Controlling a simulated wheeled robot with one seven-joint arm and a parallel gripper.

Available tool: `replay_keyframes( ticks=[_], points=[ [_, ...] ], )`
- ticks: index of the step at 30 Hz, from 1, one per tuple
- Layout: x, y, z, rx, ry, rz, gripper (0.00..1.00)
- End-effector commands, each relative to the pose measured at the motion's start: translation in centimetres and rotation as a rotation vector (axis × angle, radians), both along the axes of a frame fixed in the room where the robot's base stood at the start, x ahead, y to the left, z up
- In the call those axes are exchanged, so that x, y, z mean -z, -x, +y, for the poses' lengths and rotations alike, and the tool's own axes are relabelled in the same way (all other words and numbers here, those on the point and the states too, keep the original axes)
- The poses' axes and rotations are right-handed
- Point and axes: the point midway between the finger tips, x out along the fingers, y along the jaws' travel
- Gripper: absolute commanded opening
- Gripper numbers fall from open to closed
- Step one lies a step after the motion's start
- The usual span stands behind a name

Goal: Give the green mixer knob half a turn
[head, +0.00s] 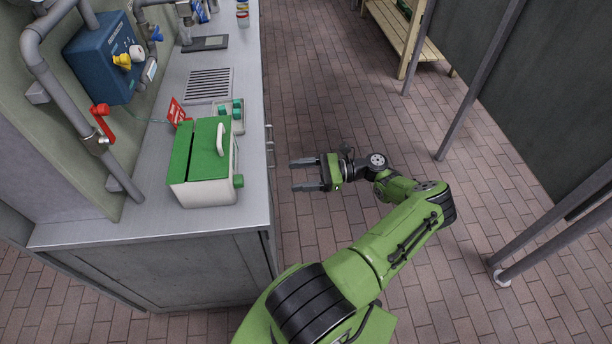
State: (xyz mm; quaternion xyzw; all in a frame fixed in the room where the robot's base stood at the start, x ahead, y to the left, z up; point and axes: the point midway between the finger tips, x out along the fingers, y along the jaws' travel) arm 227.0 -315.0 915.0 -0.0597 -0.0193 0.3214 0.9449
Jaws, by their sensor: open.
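A white box with a green lid and a white handle (205,190) stands near the front end of the metal counter. A green knob (239,181) sticks out of its right side, facing the aisle. Behind the box is a small pale panel with round teal-green knobs (237,104). No label shows which of these is the mixer knob. My gripper (293,175) is open and empty over the aisle, to the right of the counter. Its two fingers point left towards the box's side knob, with a clear gap between them and the knob.
The metal counter (150,225) has its edge and handles between the box and my gripper. A red lever valve (103,122), grey pipes and a blue wall box (104,60) stand at left. The brick-patterned aisle floor (330,100) is clear. Grey posts (480,80) stand at right.

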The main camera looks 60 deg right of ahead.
Motion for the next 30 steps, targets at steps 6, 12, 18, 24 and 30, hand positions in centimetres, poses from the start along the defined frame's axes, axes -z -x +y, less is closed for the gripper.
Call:
replay_keyframes(
  ticks=[6, 12, 18, 24, 30],
  points=[
    [0.0, 1.6, -1.2, 0.0, -0.001, 0.0, 0.64],
    [0.0, 1.6, -1.2, -0.002, -0.001, 0.0, 0.64],
    [-0.3, 1.4, -1.1, 0.001, -0.086, 0.059, 0.64],
    [-0.6, -0.2, 0.2, -0.007, -0.101, 0.077, 0.64],
    [-0.6, -4.1, 3.3, -0.009, -0.103, 0.077, 0.64]
  ],
)
